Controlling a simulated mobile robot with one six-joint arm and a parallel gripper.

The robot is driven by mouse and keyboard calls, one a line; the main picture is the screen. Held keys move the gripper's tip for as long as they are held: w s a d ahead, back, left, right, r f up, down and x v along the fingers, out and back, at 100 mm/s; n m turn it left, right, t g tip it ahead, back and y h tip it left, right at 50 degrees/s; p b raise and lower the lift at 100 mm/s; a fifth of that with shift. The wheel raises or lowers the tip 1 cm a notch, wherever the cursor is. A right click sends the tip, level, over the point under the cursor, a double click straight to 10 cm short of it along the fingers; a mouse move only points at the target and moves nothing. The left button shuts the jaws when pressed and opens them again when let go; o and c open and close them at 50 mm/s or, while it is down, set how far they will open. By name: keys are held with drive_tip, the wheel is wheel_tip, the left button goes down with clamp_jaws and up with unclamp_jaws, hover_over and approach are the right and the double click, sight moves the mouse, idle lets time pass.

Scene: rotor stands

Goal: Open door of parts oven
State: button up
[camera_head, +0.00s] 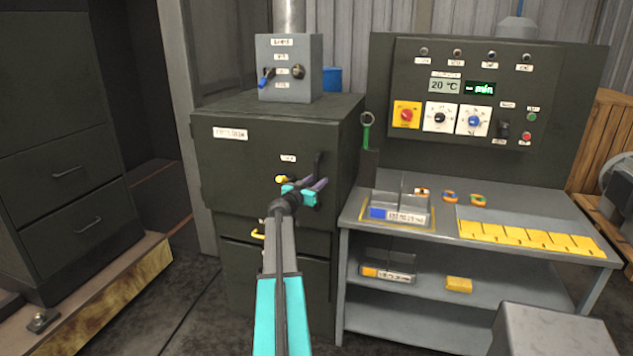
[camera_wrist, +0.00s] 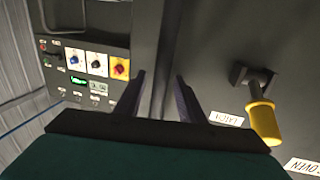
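The parts oven (camera_head: 225,165) is a dark grey cabinet with its upper door shut. In the wrist view, turned upside down, its dark front also shows (camera_wrist: 225,45). A latch with a yellow grip (camera_wrist: 264,122) sits right of my fingers there; the grip also shows in the head view (camera_head: 282,179). A black upright handle (camera_head: 318,162) is near the door's right edge, just beyond my gripper (camera_head: 316,188). In the wrist view my gripper (camera_wrist: 160,76) has its two fingers apart, with no held object visible between them. My arm hides part of the oven's lower front.
A bench (camera_head: 350,240) with a labelled bin (camera_head: 400,215), coloured rings and a yellow strip stands to the right. A control panel (camera_head: 395,160) rises behind it. A switch box (camera_head: 288,65) sits on the oven. A drawer cabinet (camera_head: 50,140) stands left.

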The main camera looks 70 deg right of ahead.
clamp_jaws()
drive_tip(key=shift+a, duration=0.1)
